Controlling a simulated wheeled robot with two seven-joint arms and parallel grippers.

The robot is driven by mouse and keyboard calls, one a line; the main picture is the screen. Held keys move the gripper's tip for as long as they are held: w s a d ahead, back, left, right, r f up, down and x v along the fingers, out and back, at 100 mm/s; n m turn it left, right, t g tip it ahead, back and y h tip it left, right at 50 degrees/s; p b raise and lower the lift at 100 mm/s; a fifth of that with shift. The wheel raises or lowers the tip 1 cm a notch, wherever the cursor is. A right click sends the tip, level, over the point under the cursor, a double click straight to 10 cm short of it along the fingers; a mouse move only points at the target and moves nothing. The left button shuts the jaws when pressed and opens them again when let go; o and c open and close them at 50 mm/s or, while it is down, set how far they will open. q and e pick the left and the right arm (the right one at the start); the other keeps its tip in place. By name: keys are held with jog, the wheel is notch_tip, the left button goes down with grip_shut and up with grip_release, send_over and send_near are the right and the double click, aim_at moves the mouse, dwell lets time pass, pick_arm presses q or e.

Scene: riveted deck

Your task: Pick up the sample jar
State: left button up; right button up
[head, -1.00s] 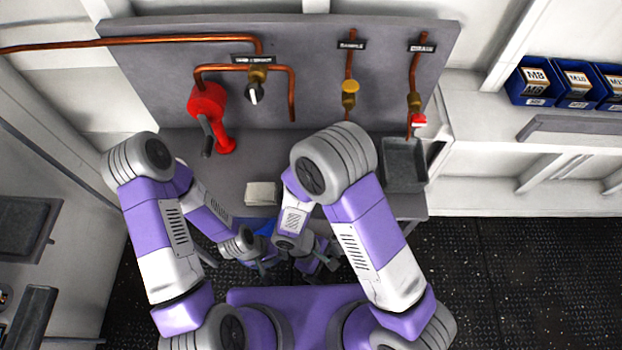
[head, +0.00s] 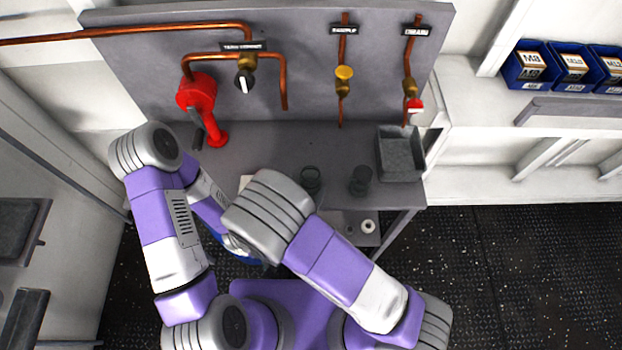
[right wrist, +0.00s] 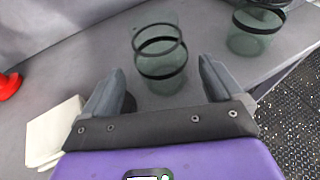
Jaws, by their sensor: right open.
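Two similar clear, dark-banded jars stand on the grey bench; I cannot tell which one is the sample jar. The nearer jar (head: 311,180) is left of the other jar (head: 360,180) in the head view. In the right wrist view the nearer jar (right wrist: 160,70) stands upright ahead of my right gripper (right wrist: 160,82), roughly between the lines of its fingers. The other jar (right wrist: 252,38) is beyond the right finger. The right gripper is open and empty; my own arm hides it in the head view. My left gripper is hidden behind the right arm.
A white pad (right wrist: 52,132) lies left of the fingers. A grey tray (head: 416,172) sits at the bench's right end. The bench edge is close to the jars.

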jog(key=x, duration=0.4)
jog(key=shift+w+d, duration=0.1)
jog(key=shift+d, duration=0.05)
jog(key=shift+c, duration=0.3)
jog(key=c, duration=1.1)
jog(key=shift+o, duration=0.2)
